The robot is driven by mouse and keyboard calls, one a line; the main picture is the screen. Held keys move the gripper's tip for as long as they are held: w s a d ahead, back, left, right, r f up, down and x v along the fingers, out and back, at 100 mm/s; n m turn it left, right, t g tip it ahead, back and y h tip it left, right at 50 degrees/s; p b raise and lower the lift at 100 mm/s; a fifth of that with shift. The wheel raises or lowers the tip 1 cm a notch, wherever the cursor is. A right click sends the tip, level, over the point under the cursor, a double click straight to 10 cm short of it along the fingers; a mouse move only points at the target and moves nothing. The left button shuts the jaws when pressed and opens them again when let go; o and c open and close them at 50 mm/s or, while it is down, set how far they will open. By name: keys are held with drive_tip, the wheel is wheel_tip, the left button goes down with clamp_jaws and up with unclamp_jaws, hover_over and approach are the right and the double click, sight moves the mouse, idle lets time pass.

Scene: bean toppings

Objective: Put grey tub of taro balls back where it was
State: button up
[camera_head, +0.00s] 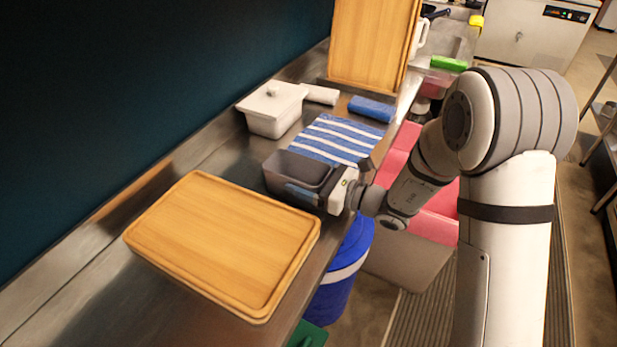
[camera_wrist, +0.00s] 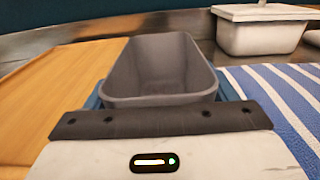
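The grey tub (camera_head: 291,168) is at the counter's front side, between the wooden board and the striped cloth. It is upright and open-topped; I see bare grey inner walls and no taro balls. In the wrist view the tub (camera_wrist: 160,72) is straight ahead. My gripper (camera_head: 312,193) reaches it from the aisle side, with blue fingers along both sides of the tub, close against its walls below the rim. It looks shut on the tub. Whether the tub's base touches the counter cannot be told.
A wooden board (camera_head: 225,240) lies left of the tub. A blue-and-white striped cloth (camera_head: 337,140) lies just behind it. A white lidded container (camera_head: 272,110) stands near the wall, with a blue rolled cloth (camera_head: 371,108) farther right. A blue bin (camera_head: 343,270) stands below the counter edge.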

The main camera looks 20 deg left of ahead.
drive_tip(key=o, duration=0.4)
drive_tip(key=shift+r, duration=0.15)
drive_tip(key=s+d, duration=0.1)
drive_tip(key=d, duration=1.1)
drive_tip(key=s+d+r+n+g+h, duration=0.1)
drive_tip(key=s+d+n+g+h, duration=0.1)
drive_tip(key=s+d+n+h, duration=0.3)
drive_tip(key=s+d+n+g+h, duration=0.3)
drive_tip(key=s+d+n+h, duration=0.1)
drive_tip(key=s+n, duration=0.35)
drive_tip(key=s+d+r+n+t+h, duration=0.2)
drive_tip(key=d+n+t+h, duration=0.3)
drive_tip(key=d, duration=1.2)
drive_tip(key=r+n+h+b, duration=0.1)
drive_tip(key=h, duration=0.3)
drive_tip(key=shift+t, duration=0.4)
drive_tip(key=shift+a+n, duration=0.1)
drive_tip(key=shift+n, duration=0.15)
